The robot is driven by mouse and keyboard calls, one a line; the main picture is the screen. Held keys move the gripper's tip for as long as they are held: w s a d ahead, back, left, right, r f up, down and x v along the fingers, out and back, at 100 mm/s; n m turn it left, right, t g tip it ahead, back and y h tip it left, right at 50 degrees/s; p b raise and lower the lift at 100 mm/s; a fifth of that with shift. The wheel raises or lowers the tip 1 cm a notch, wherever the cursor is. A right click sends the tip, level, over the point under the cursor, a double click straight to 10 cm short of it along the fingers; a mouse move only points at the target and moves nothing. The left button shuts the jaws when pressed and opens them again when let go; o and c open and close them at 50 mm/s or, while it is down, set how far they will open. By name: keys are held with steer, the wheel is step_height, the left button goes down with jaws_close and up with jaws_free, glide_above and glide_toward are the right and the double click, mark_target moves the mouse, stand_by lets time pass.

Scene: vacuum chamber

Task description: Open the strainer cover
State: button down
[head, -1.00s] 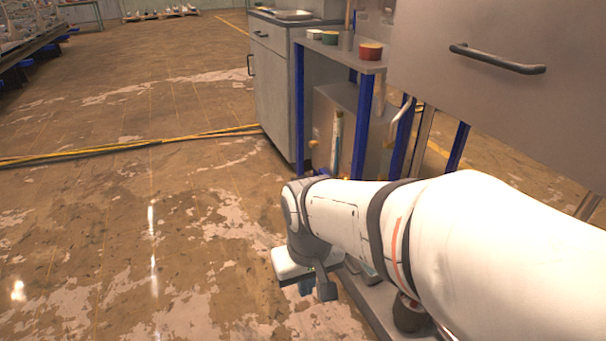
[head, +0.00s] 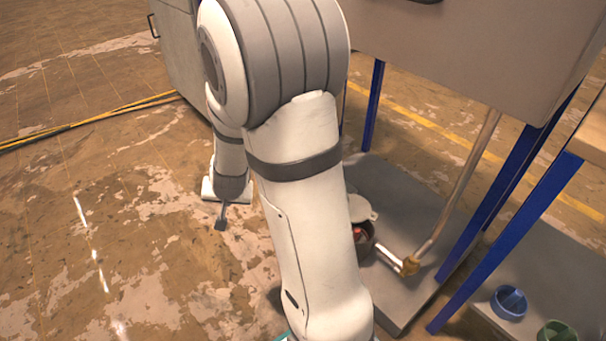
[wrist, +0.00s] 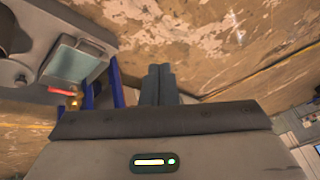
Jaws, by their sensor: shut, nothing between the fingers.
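In the head view, the strainer looks like a dark round pot (head: 367,246) low on a grey base plate, with something red inside. Its pale grey cover (head: 358,208) is tilted away from the mouth, leaving the pot partly open. My arm hides the pot's left side. My gripper (head: 221,222) is left of the pot, over the floor and apart from it. In the wrist view, my gripper's fingers (wrist: 159,84) are together and empty. A dark cylinder (wrist: 15,35) and a grey disc (wrist: 12,72) at the left edge may be the pot and cover; I cannot be sure.
A bent pipe with a brass fitting (head: 411,265) runs beside the pot. Blue legs (head: 510,190) and a grey cabinet (head: 465,50) stand at right. A blue cap (head: 509,303) lies lower right. The wrist view shows a teal-topped box (wrist: 75,60) and a red-handled valve (wrist: 66,91).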

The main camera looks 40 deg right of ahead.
steer(key=w+d+f+m+h, duration=0.3)
steer(key=d+f+m+h, duration=0.35)
steer(key=d+f, duration=0.7)
steer(key=s+d+f+m+g+h, duration=0.2)
steer(key=s+d+f+h, duration=0.5)
steer(key=s+d+h, duration=0.25)
steer(key=shift+y, duration=0.4)
steer(key=b+x, duration=0.5)
steer(key=x, duration=0.8)
steer(key=shift+s+d+r, duration=0.15)
